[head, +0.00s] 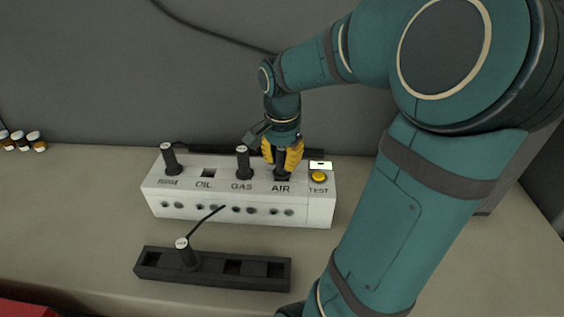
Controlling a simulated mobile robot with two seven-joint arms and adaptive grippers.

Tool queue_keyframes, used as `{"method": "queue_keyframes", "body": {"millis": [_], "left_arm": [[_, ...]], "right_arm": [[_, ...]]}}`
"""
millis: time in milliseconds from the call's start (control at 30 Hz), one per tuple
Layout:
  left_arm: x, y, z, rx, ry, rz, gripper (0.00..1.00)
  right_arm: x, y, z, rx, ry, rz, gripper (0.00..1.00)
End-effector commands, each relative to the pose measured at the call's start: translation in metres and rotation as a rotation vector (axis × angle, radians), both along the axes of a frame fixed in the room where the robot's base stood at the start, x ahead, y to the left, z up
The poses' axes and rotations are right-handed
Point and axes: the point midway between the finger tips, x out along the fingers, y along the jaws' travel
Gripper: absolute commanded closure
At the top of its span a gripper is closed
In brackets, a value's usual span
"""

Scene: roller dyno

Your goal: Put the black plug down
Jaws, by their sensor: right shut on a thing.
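My right gripper (282,158) has yellow fingers and is shut on a black plug (282,170). This plug is upright at the AIR position of the white box (235,209); whether it is fully seated there I cannot tell. Other black plugs stand upright at the GAS position (243,163) and at the leftmost position (170,160) of the box. The OIL socket (208,173) is empty. One more black plug (186,254) stands in the black rack (210,284) in front, with a thin rod or cable rising from it. My left gripper is out of view.
A yellow TEST button (319,176) sits at the box's right end, below a small lit display (320,165). The rack has open slots to the right of its plug. Small jars (20,140) stand at the far left. A grey wall (90,80) is behind.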

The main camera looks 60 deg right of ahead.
Motion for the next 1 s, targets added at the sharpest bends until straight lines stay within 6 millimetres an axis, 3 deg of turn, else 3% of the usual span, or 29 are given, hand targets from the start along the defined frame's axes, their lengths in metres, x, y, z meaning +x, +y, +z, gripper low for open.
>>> {"method": "queue_keyframes", "body": {"millis": [567,600,633,1000], "left_arm": [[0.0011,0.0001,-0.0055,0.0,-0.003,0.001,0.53],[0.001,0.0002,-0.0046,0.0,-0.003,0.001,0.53],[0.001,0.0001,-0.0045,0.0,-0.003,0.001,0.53],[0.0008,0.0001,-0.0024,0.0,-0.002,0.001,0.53]], "right_arm": [[0.0003,-0.0002,-0.0098,-0.001,-0.001,0.0,1.0],[0.0003,-0.0003,-0.0088,-0.001,-0.001,0.0,0.61],[0.0002,-0.0003,-0.0086,-0.001,-0.001,0.0,0.51],[0.0002,-0.0003,-0.0054,-0.001,-0.001,0.0,0.49]]}}
